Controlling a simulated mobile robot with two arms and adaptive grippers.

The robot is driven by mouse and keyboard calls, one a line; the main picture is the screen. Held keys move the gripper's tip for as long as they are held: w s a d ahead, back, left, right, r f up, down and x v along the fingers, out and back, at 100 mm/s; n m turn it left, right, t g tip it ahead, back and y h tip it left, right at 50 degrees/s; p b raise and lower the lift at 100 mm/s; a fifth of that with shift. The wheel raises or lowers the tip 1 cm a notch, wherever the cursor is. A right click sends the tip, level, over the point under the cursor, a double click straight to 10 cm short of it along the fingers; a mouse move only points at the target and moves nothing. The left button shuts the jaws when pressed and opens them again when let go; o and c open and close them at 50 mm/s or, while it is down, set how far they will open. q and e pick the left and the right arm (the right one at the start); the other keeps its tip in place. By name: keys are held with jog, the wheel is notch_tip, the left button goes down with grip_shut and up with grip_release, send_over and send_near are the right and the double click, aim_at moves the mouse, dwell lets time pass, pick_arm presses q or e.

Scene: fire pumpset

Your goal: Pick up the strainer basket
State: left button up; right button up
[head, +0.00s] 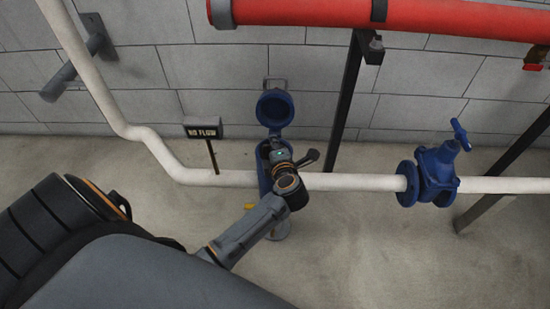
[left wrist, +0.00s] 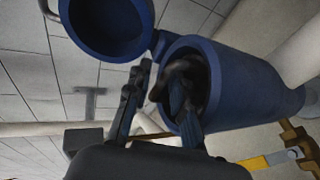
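The blue strainer housing (head: 264,170) stands on the white pipe in the head view, with its round lid (head: 274,108) swung open at the back. In the left wrist view its open mouth (left wrist: 222,75) faces me, and the lid (left wrist: 105,22) is at upper left. A dark shape inside the mouth may be the strainer basket (left wrist: 180,80); it is in shadow and partly covered by a finger. My left gripper (left wrist: 158,100) has its fingers apart, one at the mouth and one left of it. In the head view the left wrist covers part of the housing. My right gripper is not in view.
A white pipe (head: 350,182) runs across to a blue valve (head: 431,176) at the right. A "NO FLOW" sign (head: 203,127) stands left of the housing. A red pipe (head: 300,12) and a black post (head: 347,95) are behind. The floor in front is clear.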

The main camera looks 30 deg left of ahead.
pick_arm(q)
grip_shut()
jog(key=shift+r, duration=0.1)
